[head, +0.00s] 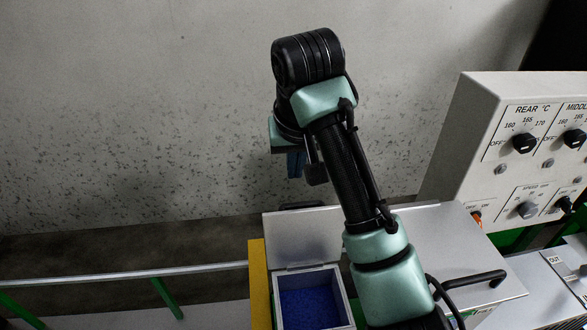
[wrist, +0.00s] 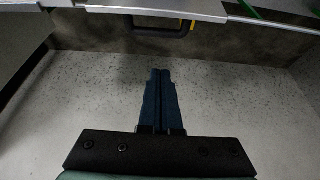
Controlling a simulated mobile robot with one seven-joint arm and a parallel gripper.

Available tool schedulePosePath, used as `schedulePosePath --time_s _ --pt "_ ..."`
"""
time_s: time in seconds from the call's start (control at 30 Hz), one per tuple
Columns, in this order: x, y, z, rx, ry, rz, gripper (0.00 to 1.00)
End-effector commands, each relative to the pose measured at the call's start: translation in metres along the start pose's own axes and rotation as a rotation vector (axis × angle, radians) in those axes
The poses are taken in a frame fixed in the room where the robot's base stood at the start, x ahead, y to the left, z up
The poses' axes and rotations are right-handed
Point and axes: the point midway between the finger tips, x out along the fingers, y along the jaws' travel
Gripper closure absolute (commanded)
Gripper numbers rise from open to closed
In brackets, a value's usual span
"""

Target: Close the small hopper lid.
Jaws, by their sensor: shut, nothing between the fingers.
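The small hopper (head: 348,298) is an open grey box at the bottom of the head view, with blue pellets (head: 308,306) inside. Its metal lid (head: 300,240) stands open, raised at the far side of the box, with a dark handle (head: 302,206) at its top edge. My gripper (head: 296,168) is beyond the lid's top edge, partly hidden by my arm. In the wrist view my gripper (wrist: 160,74) has its blue fingers together and empty. The lid handle (wrist: 165,31) shows ahead of the fingertips, apart from them, below a metal edge.
A large closed metal cover (head: 455,258) with a black handle (head: 470,283) lies right of the hopper, partly behind my arm. A control panel (head: 520,130) with knobs stands at the right. A rail (head: 130,279) runs at left. The floor beyond the machine is clear.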

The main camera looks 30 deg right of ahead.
Motion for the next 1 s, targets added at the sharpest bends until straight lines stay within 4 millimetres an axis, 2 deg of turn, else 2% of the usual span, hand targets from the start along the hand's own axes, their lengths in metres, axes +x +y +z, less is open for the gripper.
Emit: schedulePosePath --time_s 0.3,0.37,0.4,0.63,1.0 --pt "0.062 0.001 -0.001 0.001 -0.005 0.001 1.00" --pt "0.071 0.001 0.000 0.000 -0.002 0.001 1.00" --pt "0.064 0.001 0.004 0.000 0.003 0.000 1.00" --pt "0.050 0.001 0.022 0.000 0.003 0.000 1.00" --pt "0.047 0.000 0.031 -0.001 0.003 0.000 1.00"
